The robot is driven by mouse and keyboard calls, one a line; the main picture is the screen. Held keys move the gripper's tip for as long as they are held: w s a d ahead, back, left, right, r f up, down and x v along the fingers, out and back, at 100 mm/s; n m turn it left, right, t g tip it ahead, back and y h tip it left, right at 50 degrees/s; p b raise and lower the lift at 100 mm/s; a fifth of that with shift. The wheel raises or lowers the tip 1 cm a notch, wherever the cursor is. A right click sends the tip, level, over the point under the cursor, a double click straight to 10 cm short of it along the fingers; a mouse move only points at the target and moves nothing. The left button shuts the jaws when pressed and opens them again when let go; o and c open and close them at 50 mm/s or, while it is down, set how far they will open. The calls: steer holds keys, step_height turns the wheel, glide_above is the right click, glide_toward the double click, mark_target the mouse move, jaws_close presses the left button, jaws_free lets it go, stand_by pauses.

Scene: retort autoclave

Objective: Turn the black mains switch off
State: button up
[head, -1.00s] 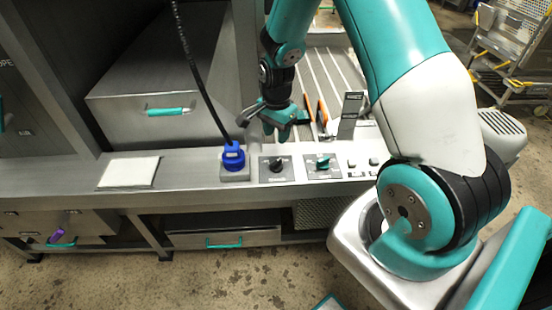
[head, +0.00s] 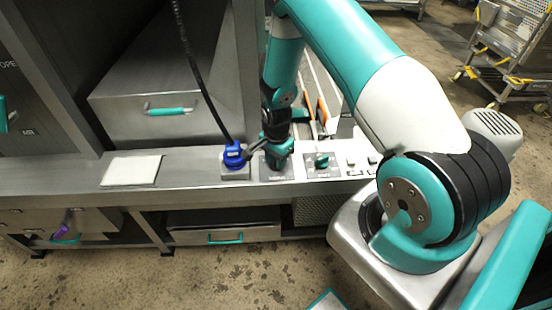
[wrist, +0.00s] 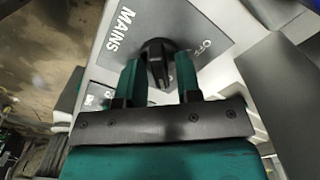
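The black mains switch (wrist: 156,60) is a round rotary knob on a dark plate (wrist: 190,28) lettered MAINS, with OFF printed beside it. In the wrist view it sits between the two teal fingers of my gripper (wrist: 158,75). The fingers are apart, one on each side of the knob; I cannot tell whether either touches it. In the head view my gripper (head: 277,158) is down over the mains plate (head: 277,174) and hides the knob.
A blue plug (head: 234,156) with a black cable stands just left of my gripper. A teal knob (head: 322,160) on a dark plate is to the right, with small buttons beyond. A white pad (head: 131,170) lies on the ledge at left.

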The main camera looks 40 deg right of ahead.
jaws_close()
steer(key=shift+n, duration=0.4)
steer(key=n+b, duration=0.1)
steer(key=n, duration=0.2)
steer(key=shift+f+b, duration=0.1)
steer(key=shift+b, duration=0.3)
steer(key=n+b, duration=0.1)
steer(key=n, duration=0.2)
steer(key=shift+n, duration=0.3)
steer(key=n+b, duration=0.1)
steer(key=n, duration=0.4)
steer(key=shift+b, duration=0.4)
steer(key=n+b, duration=0.1)
steer(key=n, duration=0.4)
steer(key=shift+w, duration=0.1)
steer(key=shift+n, duration=0.4)
